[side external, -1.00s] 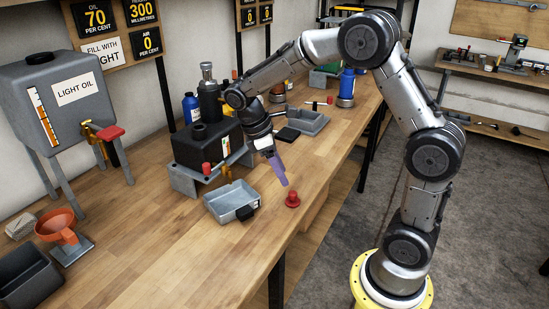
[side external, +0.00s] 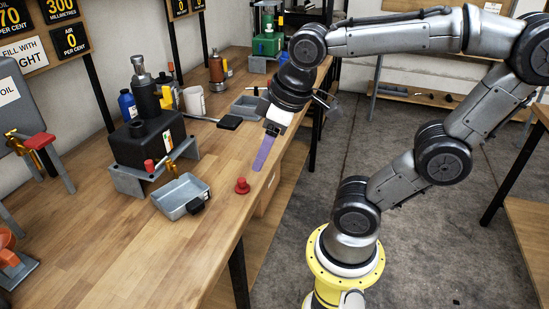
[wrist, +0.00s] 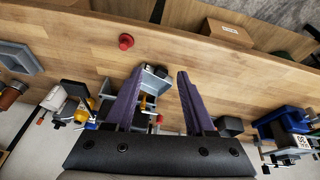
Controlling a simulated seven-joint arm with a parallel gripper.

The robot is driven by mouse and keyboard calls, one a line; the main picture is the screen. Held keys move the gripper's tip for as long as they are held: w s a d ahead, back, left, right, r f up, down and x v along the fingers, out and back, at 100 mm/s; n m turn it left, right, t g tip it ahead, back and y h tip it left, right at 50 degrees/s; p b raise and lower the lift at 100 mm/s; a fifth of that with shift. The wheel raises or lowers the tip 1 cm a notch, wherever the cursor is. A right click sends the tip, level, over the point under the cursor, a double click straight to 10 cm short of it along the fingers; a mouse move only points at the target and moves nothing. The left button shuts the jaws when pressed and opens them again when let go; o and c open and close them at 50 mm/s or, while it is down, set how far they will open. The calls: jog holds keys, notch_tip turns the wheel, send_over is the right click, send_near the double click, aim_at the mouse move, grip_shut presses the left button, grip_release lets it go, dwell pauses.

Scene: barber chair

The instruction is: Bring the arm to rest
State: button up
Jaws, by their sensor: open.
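My gripper (side external: 264,153), with long purple fingers, hangs above the front edge of the workbench (side external: 116,235), pointing down and slightly left. In the wrist view my gripper (wrist: 161,73) has its fingers apart, with nothing held between them. A red knob-shaped piece (side external: 242,186) stands on the bench just left of and below the fingers in the side view. It also shows at the top of the wrist view (wrist: 126,41). My arm arches up from its yellow base and over toward the bench.
A grey tray (side external: 172,204) and a black tank (side external: 145,149) on a grey stand sit left of my gripper. A blue bottle (side external: 127,107), a white pail (side external: 194,101) and another grey tray (side external: 247,105) are farther back. The concrete floor (side external: 340,131) beside the bench is clear.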

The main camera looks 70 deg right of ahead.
jog(key=s, duration=0.1)
jog(key=t, duration=0.1)
jog(key=s+a+f+m, duration=0.1)
jog(key=shift+s, duration=0.35)
